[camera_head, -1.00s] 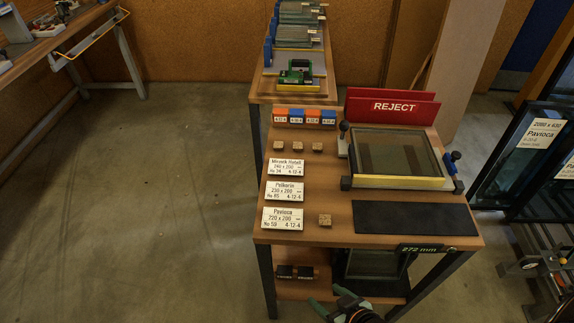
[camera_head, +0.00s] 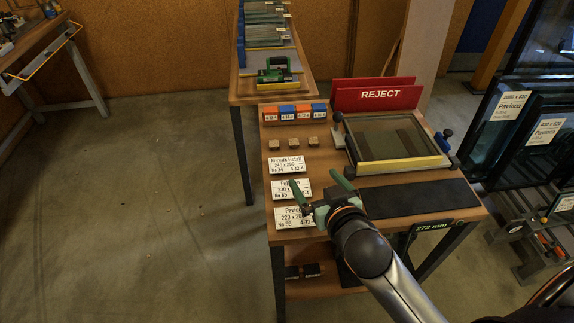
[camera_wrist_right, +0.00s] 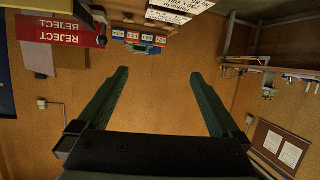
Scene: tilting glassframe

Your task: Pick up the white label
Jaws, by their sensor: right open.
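Three white labels with black print lie in a column on the left of the wooden table: the Miravik Hotell label (camera_head: 287,165), the Pelkorin label (camera_head: 284,190) and the Pavisca label (camera_head: 292,217). My right gripper (camera_head: 315,181) is open and empty, with its green fingers above the table beside the Pelkorin and Pavisca labels, partly covering both. In the right wrist view the open fingers (camera_wrist_right: 160,74) point at empty space, and white labels (camera_wrist_right: 180,10) show at the top edge. My left gripper is out of view.
A glass frame with a yellow strip (camera_head: 400,163) and a black mat (camera_head: 420,197) fill the table's right side. A red REJECT holder (camera_head: 372,94) stands behind. Orange and blue blocks (camera_head: 295,114) and small wooden blocks (camera_head: 296,143) sit at the back left.

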